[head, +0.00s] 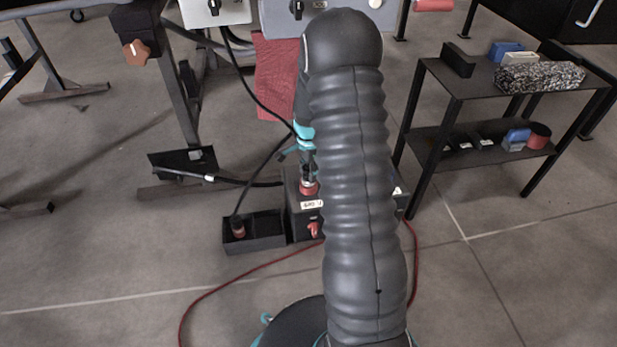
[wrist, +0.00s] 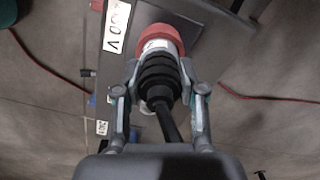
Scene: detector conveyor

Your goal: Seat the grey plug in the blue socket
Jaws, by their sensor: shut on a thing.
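My gripper (wrist: 160,88) is shut on the grey plug (wrist: 160,76), with one finger on each side of its dark ribbed rear. A black cable runs back from it. In the head view, my gripper (head: 306,158) is above a red ring (head: 309,188) on the dark box (head: 305,225). A small blue patch (wrist: 92,101), perhaps the blue socket, shows left of my finger near a second label (wrist: 102,127). The rest is hidden.
A black tray (head: 265,240) holding a reddish-ended connector (head: 238,228) stands left of the box. A red cable (head: 240,270) lies on the floor. A dark shelf table (head: 440,80) stands at right. Black cables hang from the cabinets behind. My arm hides part of the box.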

